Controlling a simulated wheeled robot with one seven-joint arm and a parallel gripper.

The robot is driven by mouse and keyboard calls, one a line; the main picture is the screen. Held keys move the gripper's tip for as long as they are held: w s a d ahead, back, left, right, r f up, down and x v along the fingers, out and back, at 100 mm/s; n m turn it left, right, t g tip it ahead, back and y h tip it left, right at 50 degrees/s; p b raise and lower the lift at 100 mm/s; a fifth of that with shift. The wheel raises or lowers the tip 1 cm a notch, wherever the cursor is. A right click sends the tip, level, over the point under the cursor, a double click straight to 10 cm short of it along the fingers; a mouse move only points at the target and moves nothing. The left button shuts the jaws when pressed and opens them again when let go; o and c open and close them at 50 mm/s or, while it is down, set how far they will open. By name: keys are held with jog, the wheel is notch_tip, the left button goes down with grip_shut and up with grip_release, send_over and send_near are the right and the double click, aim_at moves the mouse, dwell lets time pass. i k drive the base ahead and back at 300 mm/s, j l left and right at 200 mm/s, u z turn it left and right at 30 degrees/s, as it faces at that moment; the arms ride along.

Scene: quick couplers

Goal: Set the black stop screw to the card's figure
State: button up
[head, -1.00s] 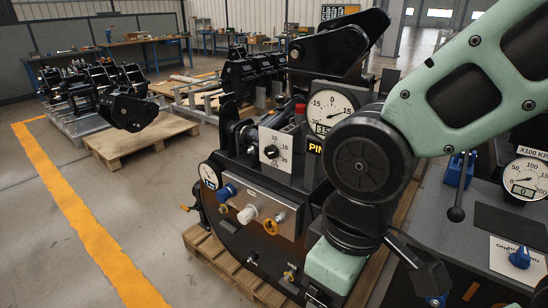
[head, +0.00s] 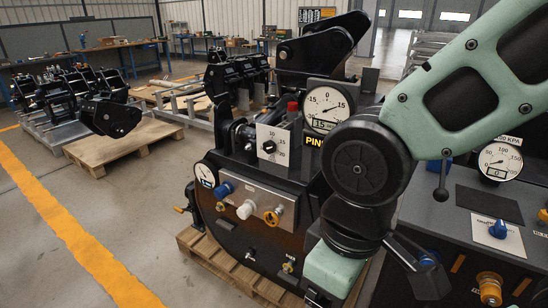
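A black knob (head: 268,147) sits on a white plate with printed figures on the dark coupler rig (head: 240,175); I take it for the stop screw, but cannot be sure. A small black knob (head: 250,255) also shows low on the rig's front. Behind it a round dial (head: 327,106) bears a small readout that seems to say 15. No card's figure is clearly readable.
A front panel carries blue (head: 223,190), white (head: 246,209) and brass (head: 272,217) knobs. The rig stands on a wooden pallet (head: 215,255). A grey console (head: 450,205) with a gauge (head: 499,161) and lever is at right. The floor left of the rig is open.

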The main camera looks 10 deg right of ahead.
aim_at(269, 146)
jog(key=j, duration=0.15)
jog(key=i, duration=0.6)
jog(key=i+j+z, duration=0.1)
jog(key=j+z, duration=0.25)
jog(key=j, duration=0.35)
